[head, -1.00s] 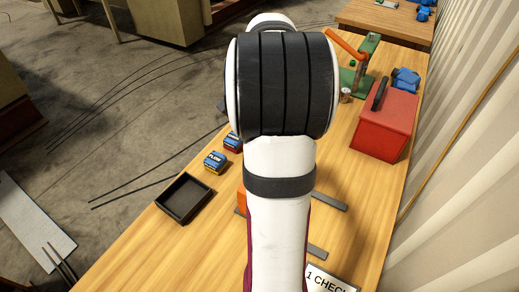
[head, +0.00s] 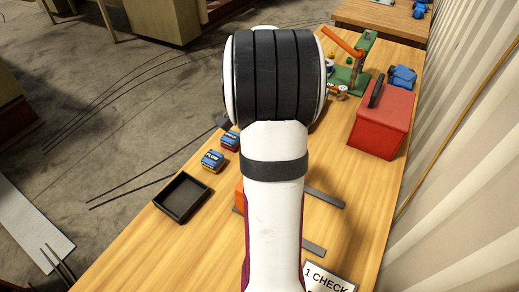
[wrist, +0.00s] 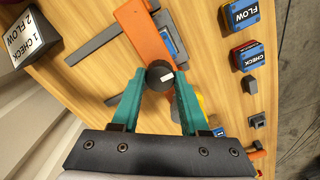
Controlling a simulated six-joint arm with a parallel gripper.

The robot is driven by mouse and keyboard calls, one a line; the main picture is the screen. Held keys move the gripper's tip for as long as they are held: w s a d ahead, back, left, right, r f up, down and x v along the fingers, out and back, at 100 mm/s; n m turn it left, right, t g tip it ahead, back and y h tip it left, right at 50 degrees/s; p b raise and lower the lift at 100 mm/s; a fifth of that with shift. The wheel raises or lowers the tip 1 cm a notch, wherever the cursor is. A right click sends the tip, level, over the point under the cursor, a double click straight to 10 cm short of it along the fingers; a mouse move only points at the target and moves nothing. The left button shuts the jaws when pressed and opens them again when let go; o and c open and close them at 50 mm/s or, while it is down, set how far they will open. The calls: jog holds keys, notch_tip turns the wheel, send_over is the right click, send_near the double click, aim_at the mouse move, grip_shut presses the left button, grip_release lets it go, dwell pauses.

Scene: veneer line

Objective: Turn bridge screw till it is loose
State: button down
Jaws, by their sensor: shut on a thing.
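The bridge screw shows in the wrist view as a dark round knob (wrist: 160,75) with a white mark on its top. It stands at the near end of an orange bridge block (wrist: 145,38). My gripper (wrist: 161,78) has its two teal fingers on either side of the knob and is shut on it. A small blue piece lies beside the orange block, partly hidden. In the head view my arm hides the gripper and the knob. Only a bit of the orange block (head: 239,194) shows at the arm's left edge.
Grey bars (wrist: 94,43) lie by the orange block. Blue-topped FLOW (head: 213,161) and CHECK (wrist: 247,55) boxes stand near the table edge, by a black tray (head: 182,196). A red toolbox (head: 382,122) and a green press (head: 350,75) stand further back.

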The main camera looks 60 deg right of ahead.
jog(key=shift+n, duration=0.3)
jog(key=n, duration=2)
dwell(0.6)
jog(key=shift+c, duration=2.1)
grip_release()
